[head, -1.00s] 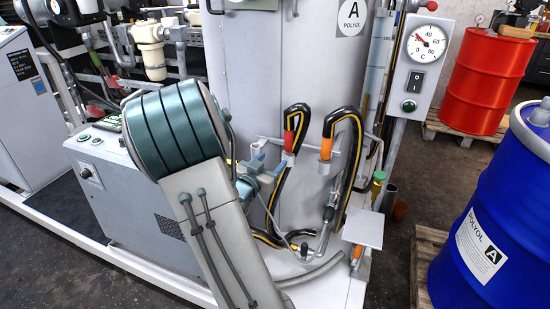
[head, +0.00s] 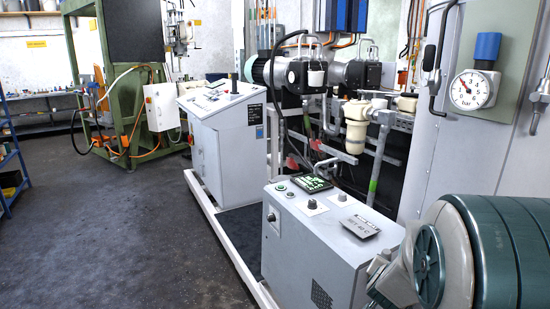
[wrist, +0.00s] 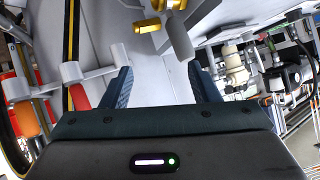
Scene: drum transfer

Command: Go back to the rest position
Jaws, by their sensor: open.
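My gripper (wrist: 160,92) shows in the wrist view with its two dark blue fingers spread apart. No object sits between the fingertips. Beyond them is the pale tank wall, with a grey handle with brass fittings (wrist: 178,35) just past the fingers.
A grey control box (head: 325,235) stands close in front, and a white console (head: 225,130) stands behind it on a white frame. A pressure gauge (head: 473,90) is at the right. Open floor (head: 120,230) lies to the left.

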